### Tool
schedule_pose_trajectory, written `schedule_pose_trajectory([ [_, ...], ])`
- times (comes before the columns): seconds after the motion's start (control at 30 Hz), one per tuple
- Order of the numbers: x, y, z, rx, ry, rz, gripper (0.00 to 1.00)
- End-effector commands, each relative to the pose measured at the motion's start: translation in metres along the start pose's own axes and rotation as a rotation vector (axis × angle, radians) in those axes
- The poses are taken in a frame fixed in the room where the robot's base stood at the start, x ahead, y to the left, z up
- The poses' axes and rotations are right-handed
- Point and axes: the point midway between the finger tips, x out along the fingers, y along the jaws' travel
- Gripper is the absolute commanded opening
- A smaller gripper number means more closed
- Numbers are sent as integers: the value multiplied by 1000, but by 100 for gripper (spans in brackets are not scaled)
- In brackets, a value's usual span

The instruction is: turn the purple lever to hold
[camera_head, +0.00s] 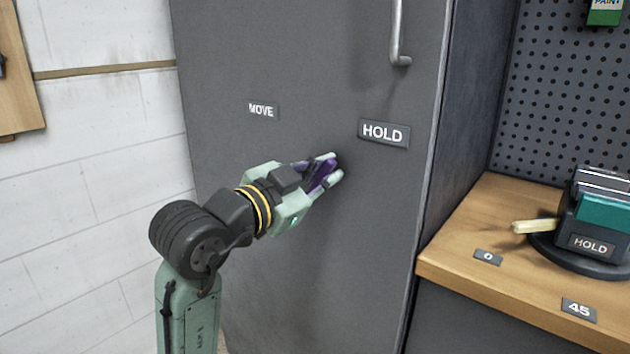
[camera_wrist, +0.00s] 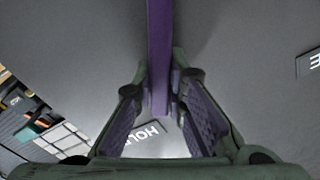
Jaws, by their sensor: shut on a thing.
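The purple lever (camera_head: 321,178) is mounted on the front of a dark grey cabinet, below the MOVE label (camera_head: 264,110) and the HOLD label (camera_head: 384,134). My gripper (camera_head: 335,167) is shut on the lever, and its fingers hide much of it and its pivot. In the wrist view the lever (camera_wrist: 159,45) runs straight from the top edge down between my gripper's fingers (camera_wrist: 160,88). There the HOLD label (camera_wrist: 146,134) shows partly between the fingers, and the end of the MOVE label (camera_wrist: 310,62) shows at the right edge.
A vertical metal handle (camera_head: 397,35) is on the cabinet door above the HOLD label. To the right, a wooden bench (camera_head: 465,232) carries a device (camera_head: 596,220) with a pale lever, a second HOLD label, and 0 and 45 tags. A white wall stands at left.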

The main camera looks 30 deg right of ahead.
Motion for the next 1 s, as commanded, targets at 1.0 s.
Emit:
schedule_pose_trajectory([
  [1.0,0,17,1,184,1,2,18],
])
